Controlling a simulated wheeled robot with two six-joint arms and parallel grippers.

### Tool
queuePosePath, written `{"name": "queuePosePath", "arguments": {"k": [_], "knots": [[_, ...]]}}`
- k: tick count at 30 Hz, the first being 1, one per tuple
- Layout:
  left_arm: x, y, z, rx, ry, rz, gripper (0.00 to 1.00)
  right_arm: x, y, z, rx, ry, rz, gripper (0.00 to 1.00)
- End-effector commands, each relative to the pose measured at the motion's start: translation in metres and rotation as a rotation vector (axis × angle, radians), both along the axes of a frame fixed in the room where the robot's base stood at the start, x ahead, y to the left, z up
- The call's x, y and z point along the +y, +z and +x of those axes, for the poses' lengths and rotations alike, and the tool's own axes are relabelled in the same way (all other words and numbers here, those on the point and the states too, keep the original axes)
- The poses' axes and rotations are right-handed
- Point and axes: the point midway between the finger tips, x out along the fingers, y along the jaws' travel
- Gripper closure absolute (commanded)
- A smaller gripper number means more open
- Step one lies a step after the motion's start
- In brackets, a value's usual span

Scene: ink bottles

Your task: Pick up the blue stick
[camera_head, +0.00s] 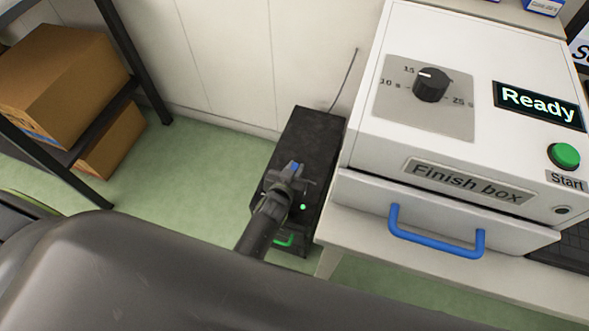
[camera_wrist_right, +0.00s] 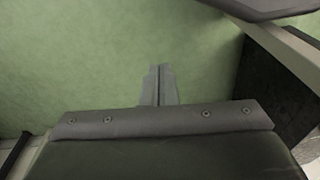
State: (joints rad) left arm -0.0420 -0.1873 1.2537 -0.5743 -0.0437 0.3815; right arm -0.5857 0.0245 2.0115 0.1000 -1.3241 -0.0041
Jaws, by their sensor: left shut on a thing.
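My left gripper (camera_head: 287,177) is over the black box on the floor, in the middle of the head view. It is shut on the blue stick (camera_head: 294,168), and only a small blue bit of it shows between the fingers. The rest of the stick is hidden by the gripper. My right gripper (camera_wrist_right: 158,85) shows in the right wrist view, over the green floor. Its two fingers are together, with nothing seen between them.
The black box (camera_head: 318,135) with green lights stands beside the white Finish box (camera_head: 345,205), which has a dial, a "Ready" display, a green Start button (camera_head: 564,156) and a blue drawer handle (camera_head: 437,243). Cardboard boxes (camera_head: 62,75) sit on a shelf at left. Green floor lies between.

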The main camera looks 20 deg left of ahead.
Motion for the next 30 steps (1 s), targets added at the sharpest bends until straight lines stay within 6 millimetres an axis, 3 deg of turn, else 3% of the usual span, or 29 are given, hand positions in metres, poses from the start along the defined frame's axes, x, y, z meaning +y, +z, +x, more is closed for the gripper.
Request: {"name": "queuePosePath", "arguments": {"k": [10, 30], "knots": [[0.000, 0.006, 0.000, 0.000, 0.000, 0.001, 1.00, -0.002, -0.002, 0.000, -0.004, -0.001, -0.008, 1.00], [0.000, 0.036, 0.000, 0.000, 0.000, 0.001, 1.00, -0.017, -0.071, -0.015, 0.038, 0.015, -0.058, 1.00]]}}
